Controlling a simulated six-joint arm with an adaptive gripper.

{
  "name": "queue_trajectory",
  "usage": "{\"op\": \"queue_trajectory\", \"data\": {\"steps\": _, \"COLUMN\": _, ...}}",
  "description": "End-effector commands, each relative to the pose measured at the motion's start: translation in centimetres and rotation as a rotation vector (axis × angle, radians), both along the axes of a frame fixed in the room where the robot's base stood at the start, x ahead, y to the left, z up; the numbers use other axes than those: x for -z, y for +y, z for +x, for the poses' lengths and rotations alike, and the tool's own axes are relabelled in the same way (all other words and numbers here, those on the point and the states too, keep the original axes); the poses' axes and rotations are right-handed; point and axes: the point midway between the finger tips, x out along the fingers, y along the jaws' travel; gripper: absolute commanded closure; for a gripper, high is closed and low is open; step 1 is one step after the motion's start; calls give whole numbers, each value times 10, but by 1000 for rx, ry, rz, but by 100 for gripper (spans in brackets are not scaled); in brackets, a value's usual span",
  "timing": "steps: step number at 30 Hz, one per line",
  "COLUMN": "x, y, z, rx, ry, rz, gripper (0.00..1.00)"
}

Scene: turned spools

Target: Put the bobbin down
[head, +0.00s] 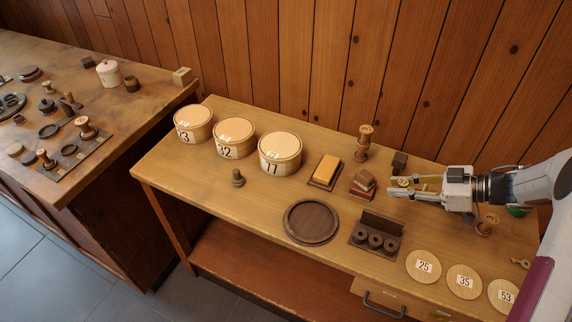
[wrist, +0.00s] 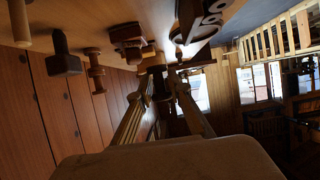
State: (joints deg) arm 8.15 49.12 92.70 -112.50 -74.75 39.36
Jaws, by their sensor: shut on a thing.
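My gripper (head: 398,187) reaches in from the right and is low over the right half of the long table. It is shut on a bobbin (head: 403,182), whose pale labelled top shows between the fingertips. The wrist view is turned over, with the table at the top; there my fingers (wrist: 155,82) close on the bobbin (wrist: 152,64) at the middle. Most of its body is hidden by the fingers, and I cannot tell whether its base touches the table.
A tall labelled spool (head: 362,142) and a dark block (head: 399,161) stand behind my gripper. A dark rack (head: 372,242) and numbered discs (head: 464,282) lie in front. The round dark tray (head: 311,222) is empty. Another labelled spool (head: 487,222) sits right.

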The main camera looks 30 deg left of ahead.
Motion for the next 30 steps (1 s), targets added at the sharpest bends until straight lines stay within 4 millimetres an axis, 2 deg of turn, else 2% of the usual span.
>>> {"op": "queue_trajectory", "data": {"steps": 5, "x": 0, "y": 3, "z": -1, "rx": -7, "ry": 0, "rz": 0, "gripper": 90}}
{"op": "queue_trajectory", "data": {"steps": 11, "x": 1, "y": 24, "z": -8, "rx": -43, "ry": 0, "rz": 0, "gripper": 90}}
{"op": "queue_trajectory", "data": {"steps": 17, "x": 4, "y": 64, "z": -24, "rx": -118, "ry": 0, "rz": 0, "gripper": 90}}
{"op": "queue_trajectory", "data": {"steps": 30, "x": 7, "y": 173, "z": -63, "rx": -283, "ry": 0, "rz": 0, "gripper": 90}}
